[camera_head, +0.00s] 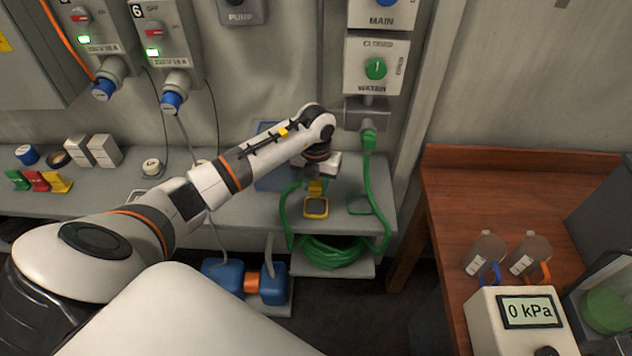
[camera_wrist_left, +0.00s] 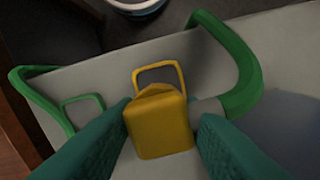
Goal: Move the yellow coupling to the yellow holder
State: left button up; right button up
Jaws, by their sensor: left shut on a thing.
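The yellow coupling (camera_wrist_left: 160,128) sits between the green-padded fingers of my left gripper (camera_wrist_left: 165,135), which is shut on it. A grey fitting at its right side appears to join it to a green hose (camera_wrist_left: 245,75). In the head view, my left gripper (camera_head: 318,174) points down over the grey bench, with the coupling (camera_head: 316,187) under it. The yellow holder (camera_head: 316,217), a square frame at the bench's front edge, lies just below and in front of the coupling. In the wrist view, the holder (camera_wrist_left: 157,64) shows just beyond the coupling, which overlaps its near part. Contact between them is unclear. My right gripper is not in view.
A green holder frame (camera_head: 360,211) lies right of the yellow one. The green hose runs from the water valve (camera_head: 375,69) into a coil (camera_head: 332,251) on the low shelf. A wooden table (camera_head: 450,215) with bottles stands at the right. Several small items sit on the bench's left.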

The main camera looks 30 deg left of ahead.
pick_arm(q)
jog(key=b, duration=0.3)
send_over(316, 206)
notch_tip(316, 206, down, 4)
jog(key=shift+f, duration=0.1)
jog(key=shift+f+b, duration=0.3)
jog(key=shift+f, duration=0.25)
dwell(1.3)
jog(key=shift+f+b, duration=0.5)
jog(key=shift+f, duration=0.05)
dwell(0.4)
jog(key=o, duration=1.1)
